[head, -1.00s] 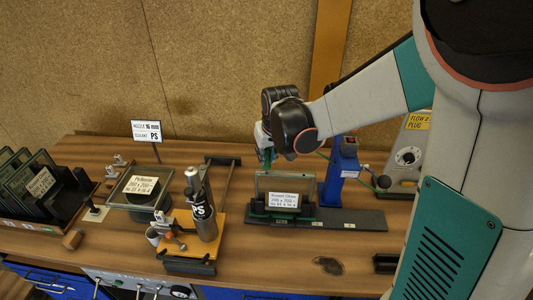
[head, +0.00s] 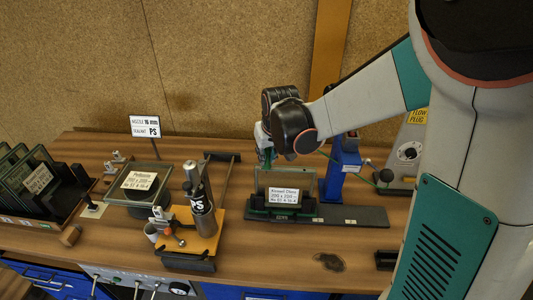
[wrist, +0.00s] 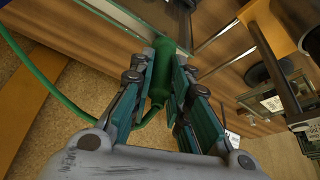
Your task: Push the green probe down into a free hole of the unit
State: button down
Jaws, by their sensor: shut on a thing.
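My gripper (head: 267,154) hangs just above the left part of the unit (head: 285,183) in the head view. The unit is an upright glass pane in a dark frame with a white label, standing on a long dark base. In the wrist view, my gripper (wrist: 164,72) is shut on the green probe (wrist: 160,78), one finger on each side. A green hose leads from the probe and curves away left. The holes and the exact tip contact cannot be made out.
A blue post (head: 341,168) with a lever stands right behind the unit. To the left are a metal cylinder (head: 202,214) on an orange board, a labelled glass plate (head: 120,196), and a rack of panes (head: 40,182). The bench front before the unit is mostly clear.

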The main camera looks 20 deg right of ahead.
jog(key=c, duration=1.4)
grip_release()
jog(key=shift+c, duration=0.2)
jog(key=v, duration=1.2)
jog(key=shift+s, duration=0.1)
jog(key=s+f+t+b, duration=0.1)
jog(key=s+f+b, duration=0.5)
jog(key=s, duration=0.3)
jog(key=s+f+t+b, duration=0.1)
jog(key=s+f+b, duration=0.4)
jog(key=s, duration=0.5)
jog(key=shift+s+f+t+b, duration=0.2)
jog(key=shift+f+t+b, duration=0.15)
jog(key=shift+f, duration=0.4)
